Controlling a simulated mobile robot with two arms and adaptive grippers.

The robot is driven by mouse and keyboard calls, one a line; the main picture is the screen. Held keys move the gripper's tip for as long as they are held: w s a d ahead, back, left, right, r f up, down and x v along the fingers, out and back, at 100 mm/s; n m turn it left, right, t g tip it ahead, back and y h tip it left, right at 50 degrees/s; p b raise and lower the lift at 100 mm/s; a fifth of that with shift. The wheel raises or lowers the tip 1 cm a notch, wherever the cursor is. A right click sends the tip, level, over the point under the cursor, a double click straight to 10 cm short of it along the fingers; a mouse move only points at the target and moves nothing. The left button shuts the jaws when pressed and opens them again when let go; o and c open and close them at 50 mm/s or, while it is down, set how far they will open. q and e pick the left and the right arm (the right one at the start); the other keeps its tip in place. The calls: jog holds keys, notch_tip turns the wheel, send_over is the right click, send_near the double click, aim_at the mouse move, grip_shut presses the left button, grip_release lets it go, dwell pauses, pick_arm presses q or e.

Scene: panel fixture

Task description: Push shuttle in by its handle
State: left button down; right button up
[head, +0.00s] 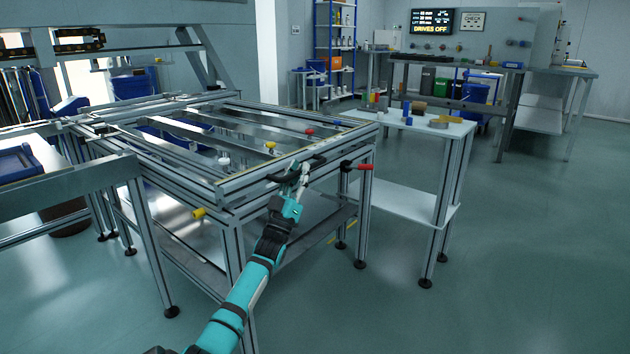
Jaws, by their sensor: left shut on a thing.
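The shuttle (228,185) appears to be the metal frame on top of the aluminium-profile fixture, with crossbars running over it. A black handle (317,162) sticks out at its front edge. My left gripper (300,172) is at this handle and shut on it, its arm reaching up from the bottom of the head view. The fingers cover part of the handle, so the exact grip is hidden. My right gripper is not in view.
A red-handled lever (358,167) sticks out right of the handle, and a yellow knob (198,213) at the lower left. A side table (425,127) with small parts stands to the right. A blue tray (17,162) lies at the left. Floor at right is clear.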

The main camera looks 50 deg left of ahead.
pick_arm(q)
jog(key=shift+s+a, duration=0.1)
jog(key=shift+a, duration=0.4)
jog(key=c, duration=1.6)
grip_release()
jog(key=shift+a, duration=0.1)
jog(key=shift+o, duration=0.2)
jog(key=shift+s+f, duration=0.15)
jog(key=v, duration=1.1)
jog(key=shift+s+d+f, duration=0.2)
jog(key=shift+s, duration=0.05)
